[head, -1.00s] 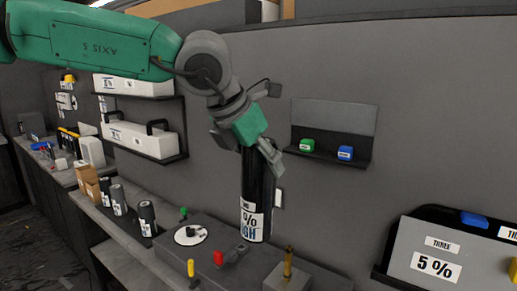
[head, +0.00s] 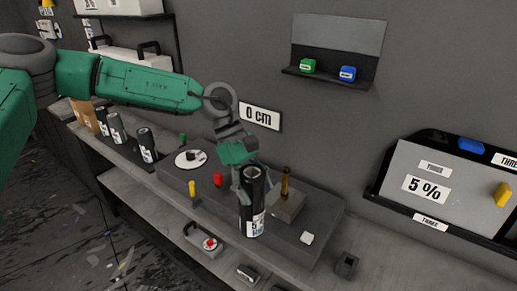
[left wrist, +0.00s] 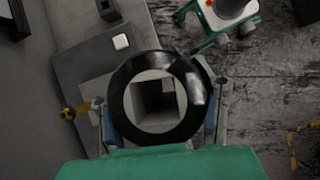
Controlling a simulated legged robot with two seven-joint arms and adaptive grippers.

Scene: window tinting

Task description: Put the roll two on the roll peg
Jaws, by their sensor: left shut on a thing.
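The held roll (head: 255,205) is a black upright cylinder with a white label near its lower end. My left gripper (head: 252,182) is shut on its upper part and holds it in front of the grey block. In the left wrist view the roll (left wrist: 122,88) shows end-on, with a square hole through its middle and a finger of my left gripper (left wrist: 160,100) on each side. A brass upright peg (head: 285,183) stands on the grey block just right of and behind the roll; I cannot tell whether it is the roll peg. My right gripper is not in view.
The grey bench unit (head: 325,212) carries a yellow-topped tool (head: 192,188), a red piece (head: 218,179) and a round white disc (head: 190,159). Other black rolls (head: 146,145) stand on the left. A tilted board marked 5 % (head: 445,160) is on the right.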

